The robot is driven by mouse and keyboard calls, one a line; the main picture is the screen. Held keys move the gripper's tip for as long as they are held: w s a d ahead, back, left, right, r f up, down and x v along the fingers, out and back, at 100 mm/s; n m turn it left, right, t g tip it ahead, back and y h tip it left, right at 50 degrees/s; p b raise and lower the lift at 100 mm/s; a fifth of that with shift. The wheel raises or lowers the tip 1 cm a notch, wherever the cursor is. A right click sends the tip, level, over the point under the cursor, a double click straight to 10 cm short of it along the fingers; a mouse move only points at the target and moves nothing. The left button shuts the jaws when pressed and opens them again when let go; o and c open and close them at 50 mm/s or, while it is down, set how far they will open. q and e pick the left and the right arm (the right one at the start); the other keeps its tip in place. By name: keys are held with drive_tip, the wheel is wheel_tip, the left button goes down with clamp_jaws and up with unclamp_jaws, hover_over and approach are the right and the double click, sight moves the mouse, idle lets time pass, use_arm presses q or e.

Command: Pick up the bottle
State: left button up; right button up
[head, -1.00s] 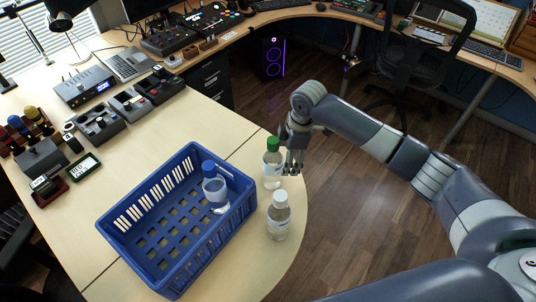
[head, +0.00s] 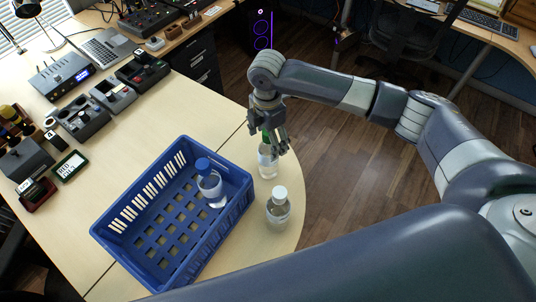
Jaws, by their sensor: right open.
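A clear bottle with a green cap (head: 267,160) stands on the desk to the right of the blue crate. My right gripper (head: 276,143) is open at this bottle's top, and its fingers partly hide the cap. I cannot tell whether they touch it. A second clear bottle with a white cap (head: 278,208) stands upright nearer to me, close to the desk's curved edge. A third bottle with a blue cap (head: 209,184) is inside the blue crate (head: 149,272). My left gripper is not in view.
The wooden desk (head: 120,140) has several electronic boxes, a laptop (head: 108,46) and small displays (head: 70,165) at the left and back. The desk's curved right edge lies close to the bottles. A dark office chair (head: 405,45) stands beyond on the floor.

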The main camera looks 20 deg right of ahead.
drive_tip(key=f, duration=0.3)
drive_tip(key=shift+s+d, duration=0.15)
drive_tip(key=shift+d, duration=0.05)
drive_tip(key=shift+f, duration=0.1)
drive_tip(key=shift+c, duration=0.6)
drive_tip(key=c, duration=1.4)
clamp_jaws()
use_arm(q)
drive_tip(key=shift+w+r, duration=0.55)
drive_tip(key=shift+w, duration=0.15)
use_arm(e)
drive_tip(key=shift+a, duration=0.1)
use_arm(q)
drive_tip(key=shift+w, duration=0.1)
